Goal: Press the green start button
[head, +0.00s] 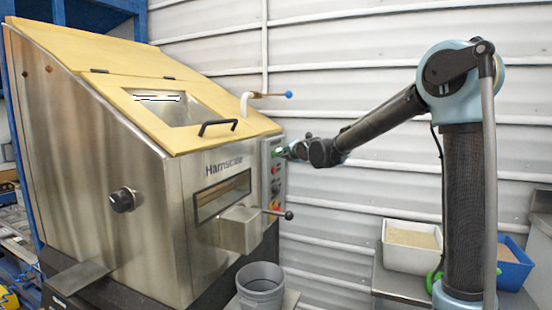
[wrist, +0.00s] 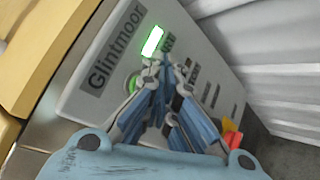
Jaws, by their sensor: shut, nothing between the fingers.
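The control panel (head: 269,185) is a narrow grey plate on the right side of the steel hopper (head: 130,180). In the wrist view the panel (wrist: 213,62) carries the word "Glintmoor". A lit green rectangle (wrist: 152,41) shows just beyond my fingertips. A round green part, which looks like the button (wrist: 134,83), shows beside my left finger and is partly hidden by it. My gripper (wrist: 162,65) is shut and empty, its tips close to the panel. I cannot tell whether they touch it. In the head view my gripper (head: 283,153) is at the panel's upper part.
Below on the panel are red and yellow controls (wrist: 231,134). A ball-ended lever (head: 288,215) juts out under my gripper, and a blue-tipped valve handle (head: 288,94) is above it. A grey bucket (head: 261,278) stands below. A white bin (head: 398,256) and blue bin (head: 510,275) are at right.

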